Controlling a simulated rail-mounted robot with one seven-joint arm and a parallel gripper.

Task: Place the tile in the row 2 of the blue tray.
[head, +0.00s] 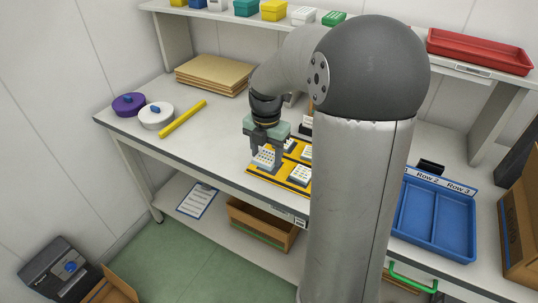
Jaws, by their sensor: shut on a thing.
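My gripper (265,160) is shut on a white tile (264,157) with small coloured dots, at the left end of the yellow holder (256,175). I cannot tell whether the tile is touching the holder or just above it. Other similar white tiles (300,175) sit in the holder to the right, partly hidden by my arm. The blue tray (470,240) lies on the bench at the right, beyond my arm. Its label strip shows "Row 2" and "Row 3"; its left part is hidden by my arm. The compartments I can see look empty.
A purple round container (128,104), a white one (156,117), a yellow bar (183,119) and stacked brown boards (214,75) lie on the left of the bench. A cardboard box (520,230) stands right of the blue tray. A shelf with a red tray (478,52) runs behind.

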